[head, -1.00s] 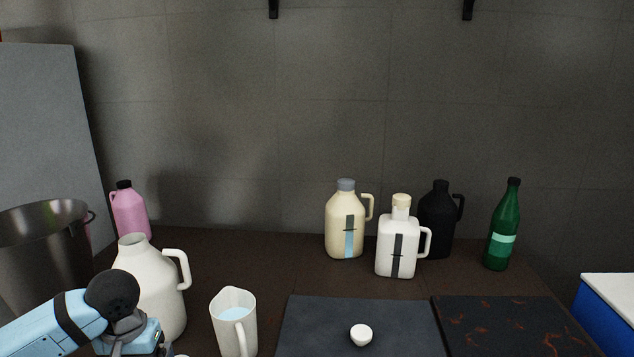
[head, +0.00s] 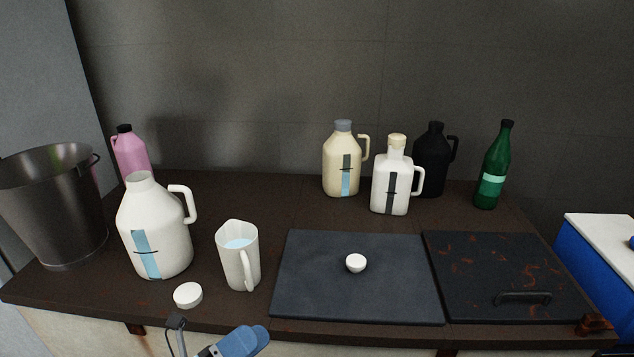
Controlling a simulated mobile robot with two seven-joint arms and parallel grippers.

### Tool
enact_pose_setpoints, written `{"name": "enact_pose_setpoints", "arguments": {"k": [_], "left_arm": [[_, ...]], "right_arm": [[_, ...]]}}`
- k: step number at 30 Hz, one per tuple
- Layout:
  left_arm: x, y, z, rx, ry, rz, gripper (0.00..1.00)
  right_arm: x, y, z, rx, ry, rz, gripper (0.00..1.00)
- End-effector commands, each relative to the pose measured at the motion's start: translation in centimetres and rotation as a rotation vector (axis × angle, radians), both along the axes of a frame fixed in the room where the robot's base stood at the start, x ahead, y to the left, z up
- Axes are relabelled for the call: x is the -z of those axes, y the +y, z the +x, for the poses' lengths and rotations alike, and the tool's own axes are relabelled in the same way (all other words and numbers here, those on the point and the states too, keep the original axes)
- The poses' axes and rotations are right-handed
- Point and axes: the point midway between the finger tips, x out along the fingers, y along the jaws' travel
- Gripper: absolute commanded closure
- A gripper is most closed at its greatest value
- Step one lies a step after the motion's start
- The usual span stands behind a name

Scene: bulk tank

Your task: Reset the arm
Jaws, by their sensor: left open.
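My left gripper (head: 213,338) shows at the bottom edge, in front of the counter's front edge. Its jaws are apart, with nothing seen between them; most of the arm is out of frame. A white jug (head: 158,232) with a blue strip and no cap stands on the counter above it. A round white cap (head: 188,295) lies between this jug and the gripper, apart from both. A white pitcher (head: 238,258) with light blue liquid stands right of the jug. My right gripper is not in view.
A metal bucket (head: 52,215) stands far left. A pink jug (head: 131,152), cream jug (head: 342,165), white capped jug (head: 391,185), black jug (head: 431,160) and green bottle (head: 494,170) stand behind. A dark slab (head: 320,290) bears a small white knob (head: 356,263). A dark panel (head: 480,300) lies right.

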Motion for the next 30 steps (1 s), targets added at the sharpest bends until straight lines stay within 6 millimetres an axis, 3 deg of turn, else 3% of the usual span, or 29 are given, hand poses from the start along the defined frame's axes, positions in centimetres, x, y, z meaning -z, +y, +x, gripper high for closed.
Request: {"name": "enact_pose_setpoints", "arguments": {"k": [3,6,12,16,18,23,30], "left_arm": [[4.4,3.2,0.2,-0.143,0.566,-0.401,0.05],[9.0,5.3,-0.9,-0.241,0.956,-0.700,0.05],[16.8,7.3,-5.6,-0.405,1.508,-1.177,0.05],[20.6,7.6,-9.6,-0.506,1.774,-1.434,0.05],[18.6,7.7,-9.6,-0.513,1.786,-1.448,0.05],[16.1,7.9,-9.6,-0.524,1.782,-1.437,0.05],[10.8,8.4,-9.9,-0.548,1.779,-1.427,0.05]], "right_arm": [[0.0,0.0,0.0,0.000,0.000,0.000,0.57],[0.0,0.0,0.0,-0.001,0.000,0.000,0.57],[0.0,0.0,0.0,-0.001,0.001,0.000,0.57],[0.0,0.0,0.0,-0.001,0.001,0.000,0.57],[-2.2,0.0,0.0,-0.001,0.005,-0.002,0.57],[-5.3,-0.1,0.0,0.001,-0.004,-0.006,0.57],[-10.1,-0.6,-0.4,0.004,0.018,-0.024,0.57]]}}
